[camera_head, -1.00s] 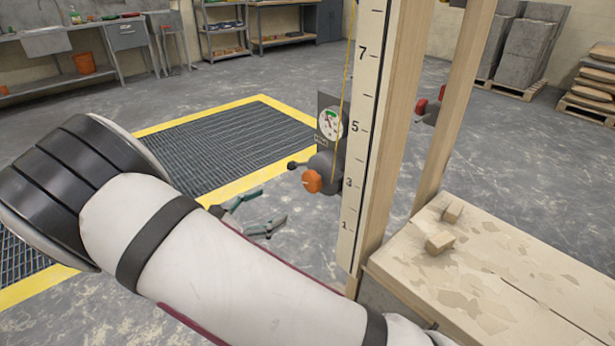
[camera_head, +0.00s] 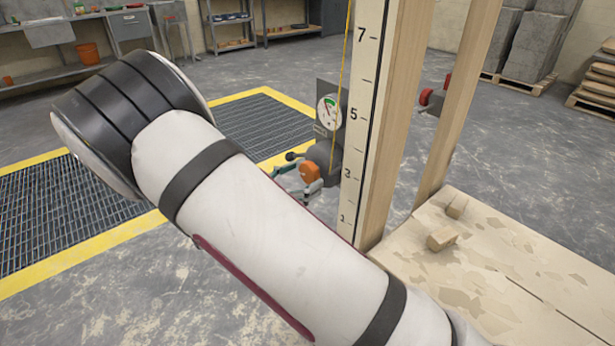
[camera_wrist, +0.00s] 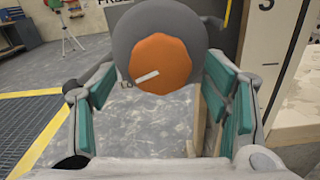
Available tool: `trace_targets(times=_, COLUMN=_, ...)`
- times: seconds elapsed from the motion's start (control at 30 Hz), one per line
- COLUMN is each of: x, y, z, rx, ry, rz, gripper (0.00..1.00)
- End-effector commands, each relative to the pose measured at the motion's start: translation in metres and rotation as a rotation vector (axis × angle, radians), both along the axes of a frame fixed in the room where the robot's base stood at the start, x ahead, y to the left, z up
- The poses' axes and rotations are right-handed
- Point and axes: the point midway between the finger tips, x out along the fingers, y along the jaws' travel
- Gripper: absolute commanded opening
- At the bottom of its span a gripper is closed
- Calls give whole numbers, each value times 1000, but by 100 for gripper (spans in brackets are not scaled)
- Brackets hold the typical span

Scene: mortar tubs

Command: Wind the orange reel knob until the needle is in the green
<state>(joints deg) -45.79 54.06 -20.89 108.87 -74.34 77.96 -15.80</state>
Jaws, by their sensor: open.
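The orange reel knob (camera_wrist: 160,66) faces my wrist camera on the front of a round grey reel (camera_wrist: 128,35). A pale pointer bar crosses the knob, and the letters "LO" show at its lower left. In the head view the knob (camera_head: 310,172) sits below the dial gauge (camera_head: 328,110), which has a green band; the needle is too small to read surely. My gripper (camera_wrist: 160,100) is open, its teal pads on either side of the knob and a little below it in the wrist view. It does not grip the knob. My arm hides part of the gripper in the head view.
A numbered white scale board (camera_head: 358,120) stands right beside the reel, with a yellow line (camera_head: 345,50) running up it. A wooden bench (camera_head: 500,260) with small blocks is at the right. A yellow-edged floor grating (camera_head: 70,205) lies left.

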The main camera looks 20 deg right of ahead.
Motion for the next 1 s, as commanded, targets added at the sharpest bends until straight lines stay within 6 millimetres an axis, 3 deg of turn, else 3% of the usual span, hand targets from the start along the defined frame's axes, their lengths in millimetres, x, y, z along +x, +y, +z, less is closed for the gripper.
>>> trace_targets(times=0.2, x=8, y=-18, z=0, rx=1, ry=0, rz=0, gripper=69)
trace_targets(times=0.53, x=9, y=-21, z=0, rx=1, ry=0, rz=0, gripper=69)
trace_targets(times=0.77, x=9, y=-21, z=0, rx=1, ry=0, rz=0, gripper=21)
trace_targets(times=1.0, x=9, y=-21, z=0, rx=19, ry=-46, rz=0, gripper=21)
